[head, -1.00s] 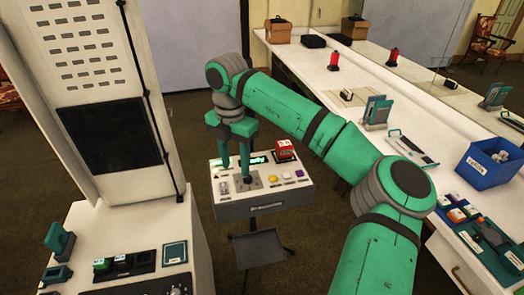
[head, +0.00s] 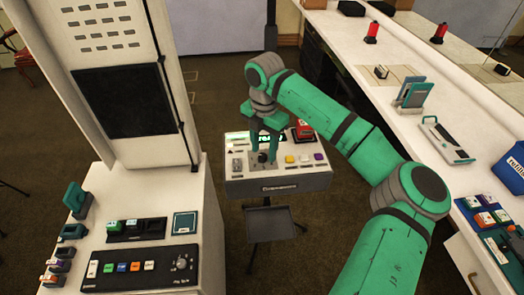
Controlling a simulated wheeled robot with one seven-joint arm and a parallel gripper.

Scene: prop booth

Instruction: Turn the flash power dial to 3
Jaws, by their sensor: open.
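A black control panel (head: 140,267) lies on the white booth's ledge at the lower left. It has a row of coloured buttons and a round dark dial (head: 181,263) at its right end; the dial's lettering and setting are too small to read. My gripper (head: 263,153) is open, well away to the right of that panel. It points down over a small white control box (head: 307,168) with a dark knob or stick (head: 262,158) between or just behind the fingers. I cannot tell whether the fingers touch it.
A long white counter (head: 395,85) with a blue bin (head: 511,172) runs along the right.

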